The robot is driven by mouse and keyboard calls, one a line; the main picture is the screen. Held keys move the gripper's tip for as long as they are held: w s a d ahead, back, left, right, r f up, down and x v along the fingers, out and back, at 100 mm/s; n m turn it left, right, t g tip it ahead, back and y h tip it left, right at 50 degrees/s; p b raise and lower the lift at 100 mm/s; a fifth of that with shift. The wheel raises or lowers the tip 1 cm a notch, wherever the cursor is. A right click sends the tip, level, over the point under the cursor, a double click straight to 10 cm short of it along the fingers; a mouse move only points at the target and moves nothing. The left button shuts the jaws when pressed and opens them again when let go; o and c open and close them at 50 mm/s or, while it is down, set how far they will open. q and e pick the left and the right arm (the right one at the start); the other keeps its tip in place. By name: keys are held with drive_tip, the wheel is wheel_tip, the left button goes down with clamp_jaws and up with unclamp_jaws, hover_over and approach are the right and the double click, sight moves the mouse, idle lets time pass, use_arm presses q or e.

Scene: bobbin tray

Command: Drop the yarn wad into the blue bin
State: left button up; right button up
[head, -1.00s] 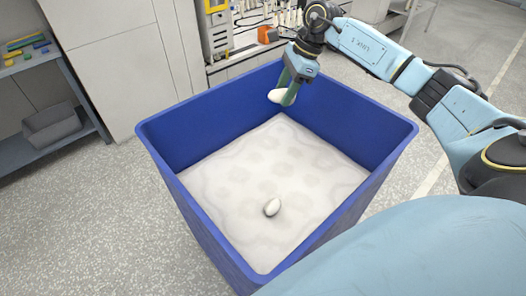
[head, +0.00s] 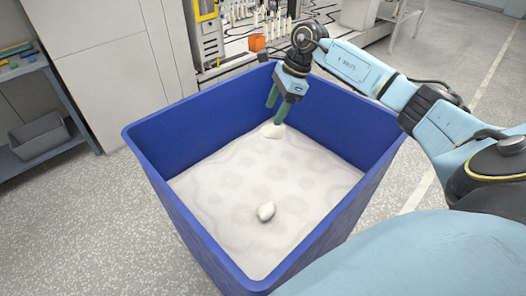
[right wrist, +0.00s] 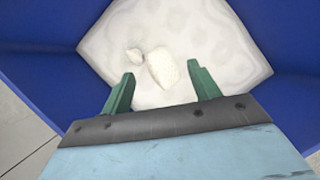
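The blue bin (head: 149,152) has a pale, patterned bottom. My right gripper (head: 275,114) is over its far part with its green fingers apart; the right wrist view also shows the open gripper (right wrist: 161,72). A white yarn wad (head: 272,131) is just below the fingertips, inside the bin's outline. It looks larger in the right wrist view (right wrist: 163,68) and lies beyond the fingers, not gripped. I cannot tell whether it is falling or resting. A second white wad (head: 266,212) lies on the bin's bottom nearer me. My left gripper is not in view.
A shelf with a grey box (head: 40,138) stands at the left beside pale cabinets (head: 110,60). A bench with an orange block (head: 257,42) and equipment is behind the bin. The bin's walls surround the space below my right gripper.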

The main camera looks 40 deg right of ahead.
drive_tip(key=shift+o, duration=0.8)
drive_tip(key=p+v, duration=0.1)
drive_tip(key=v, duration=1.2)
drive_tip(key=shift+r, duration=0.25)
